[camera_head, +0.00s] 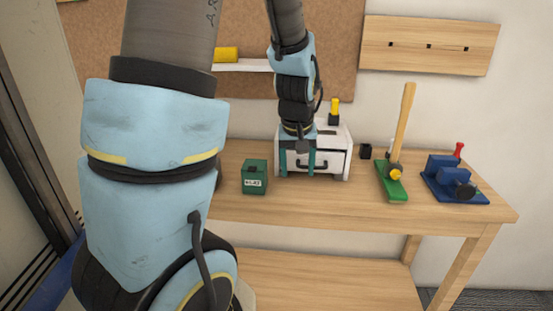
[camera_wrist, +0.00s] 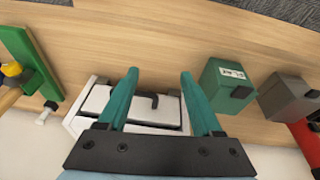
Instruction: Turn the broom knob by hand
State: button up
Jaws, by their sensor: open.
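The broom stands at the right of the bench in the head view, with a green head (camera_head: 391,188), an upright wooden handle (camera_head: 405,125) and a yellow knob (camera_head: 396,171) low on the handle. In the wrist view the green head (camera_wrist: 30,60) and the yellow knob (camera_wrist: 12,69) show at the left edge, partly cut off. My gripper (camera_head: 298,172) is in front of the white drawer box, left of the broom. In the wrist view my gripper (camera_wrist: 159,75) has its two teal fingers apart, with nothing held between them. The knob is well clear of the fingers.
The white drawer box (camera_head: 338,157) with a dark handle is behind my gripper. A green box (camera_head: 255,177) stands to its left. The bench front (camera_head: 320,205) is clear.

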jog(key=a, duration=0.1)
jog(key=a+r, duration=0.1)
jog(key=a, duration=0.1)
jog(key=shift+r+y, duration=0.1)
jog(key=shift+y, duration=0.2)
jog(key=shift+c, duration=0.2)
